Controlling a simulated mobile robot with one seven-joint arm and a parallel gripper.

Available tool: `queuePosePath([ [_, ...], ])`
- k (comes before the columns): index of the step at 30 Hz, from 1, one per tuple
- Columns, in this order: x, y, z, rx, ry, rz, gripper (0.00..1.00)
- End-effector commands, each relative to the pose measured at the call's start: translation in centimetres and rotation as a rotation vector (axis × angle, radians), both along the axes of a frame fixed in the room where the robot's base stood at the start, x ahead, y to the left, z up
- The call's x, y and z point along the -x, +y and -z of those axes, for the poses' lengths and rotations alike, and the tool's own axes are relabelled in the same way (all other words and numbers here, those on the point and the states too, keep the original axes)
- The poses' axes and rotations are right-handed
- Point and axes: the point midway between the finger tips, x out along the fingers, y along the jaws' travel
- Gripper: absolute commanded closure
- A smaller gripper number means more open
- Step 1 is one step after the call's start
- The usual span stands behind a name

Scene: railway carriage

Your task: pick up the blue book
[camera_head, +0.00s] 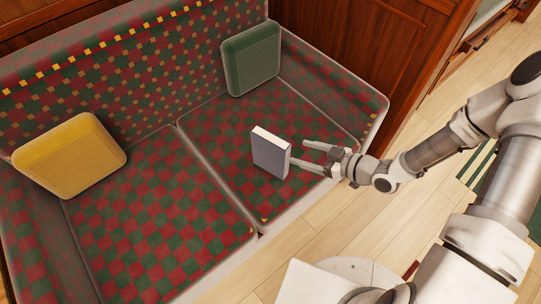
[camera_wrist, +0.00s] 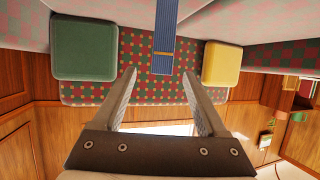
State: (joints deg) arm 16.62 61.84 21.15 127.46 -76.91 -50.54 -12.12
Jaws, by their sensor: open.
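The blue book (camera_head: 270,155) stands upright on the right seat cushion of the checkered sofa, its greyish-blue cover facing the camera and its pale page edges on top. In the wrist view the book (camera_wrist: 165,35) shows as a narrow blue strip at the top centre, running down to between the fingertips. My gripper (camera_head: 298,152) is open at the right side of the book, its fingers pointing left at it. In the wrist view my gripper's two fingers (camera_wrist: 160,72) are apart, one on each side of the book's lower end. I cannot tell whether they touch it.
The checkered sofa (camera_head: 145,220) has a green pillow (camera_head: 251,58) at its back right and a yellow pillow (camera_head: 70,155) at its left. Its right armrest (camera_head: 330,85) is behind my gripper. A wooden wall (camera_head: 350,45) stands beyond. Pale floor (camera_head: 410,130) lies to the right.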

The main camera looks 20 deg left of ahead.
Motion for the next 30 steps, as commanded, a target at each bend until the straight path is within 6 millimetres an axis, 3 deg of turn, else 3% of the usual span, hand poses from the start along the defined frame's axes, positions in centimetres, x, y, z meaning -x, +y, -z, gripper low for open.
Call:
queuePosePath([
  [3, -0.4, 2.6, 1.5, 0.001, 0.0, -0.004, 0.25],
  [9, -1.1, 5.7, 2.7, 0.002, 0.0, -0.002, 0.25],
  [16, -1.4, 7.2, 3.3, 0.002, 0.001, -0.001, 0.25],
  [22, -1.6, 9.6, 5.2, 0.002, 0.001, -0.001, 0.25],
  [30, -2.0, 11.4, 5.5, 0.003, 0.001, 0.0, 0.25],
])
